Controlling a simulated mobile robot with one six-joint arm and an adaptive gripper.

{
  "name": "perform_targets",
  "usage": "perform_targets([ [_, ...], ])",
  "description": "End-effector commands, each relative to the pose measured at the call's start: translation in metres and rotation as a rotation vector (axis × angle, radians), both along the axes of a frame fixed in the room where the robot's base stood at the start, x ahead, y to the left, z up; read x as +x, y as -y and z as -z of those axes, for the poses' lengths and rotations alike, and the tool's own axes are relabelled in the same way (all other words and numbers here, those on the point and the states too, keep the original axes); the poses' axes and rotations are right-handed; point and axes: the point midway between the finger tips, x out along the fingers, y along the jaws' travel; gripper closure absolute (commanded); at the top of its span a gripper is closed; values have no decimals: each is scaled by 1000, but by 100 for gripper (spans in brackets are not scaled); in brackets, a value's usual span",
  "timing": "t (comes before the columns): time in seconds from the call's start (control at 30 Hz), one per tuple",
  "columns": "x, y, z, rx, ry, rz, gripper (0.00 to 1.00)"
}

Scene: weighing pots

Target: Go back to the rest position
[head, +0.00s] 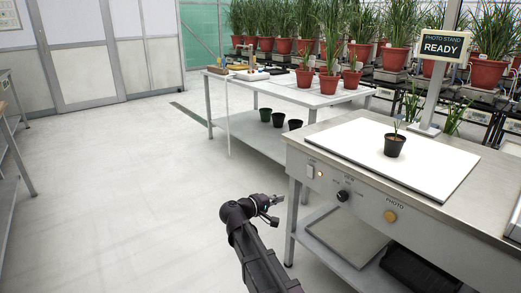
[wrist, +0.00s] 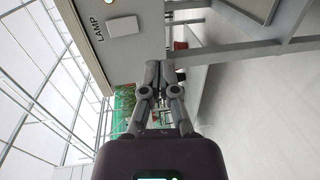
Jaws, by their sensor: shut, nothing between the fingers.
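My gripper (head: 277,199) is in front of the left end of the photo stand bench, over the open floor in the head view. In the wrist view my gripper (wrist: 158,66) has its fingers together with nothing between them. A small black pot (head: 394,145) with a thin green seedling stands upright on the white board (head: 440,178) of the photo stand. My gripper is apart from the pot and from the bench. The sign (head: 442,45) reads "PHOTO STAND READY".
The bench front (head: 372,215) with knobs and a "PHOTO" button is close right of my arm. A table (head: 277,92) behind holds red pots; several small pots stand on its lower shelf. The floor (head: 120,190) to the left is clear. A rack (head: 8,150) stands at the far left.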

Motion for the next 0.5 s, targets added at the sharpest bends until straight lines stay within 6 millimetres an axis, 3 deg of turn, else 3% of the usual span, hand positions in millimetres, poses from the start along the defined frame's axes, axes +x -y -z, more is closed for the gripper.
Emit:
perform_targets([
  [0.27, -36, 48, 28, 229, -87, 106, 100],
  [0.5, -81, 81, 61, 512, -185, 223, 100],
])
